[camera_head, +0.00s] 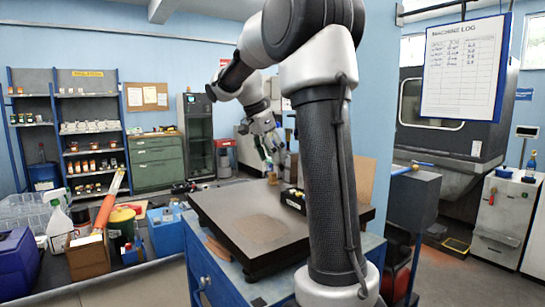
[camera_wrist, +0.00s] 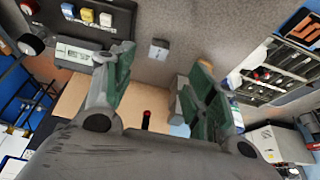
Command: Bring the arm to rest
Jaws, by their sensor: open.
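My gripper (camera_head: 270,150) is raised above the far part of a dark plate on a blue bench in the head view. My arm rises from the front right and bends over to the left and away. In the wrist view my gripper (camera_wrist: 158,75) has its two green-padded fingers wide apart, with nothing between them. A small grey block (camera_wrist: 159,49) shows beyond the fingertips, apart from them.
The dark plate (camera_head: 235,212) carries a small tan block (camera_head: 271,178) and a black box (camera_head: 293,200). A spray bottle (camera_head: 59,227) and bins stand at left. A slotted tray (camera_wrist: 275,72) and a device with a display (camera_wrist: 82,53) show in the wrist view.

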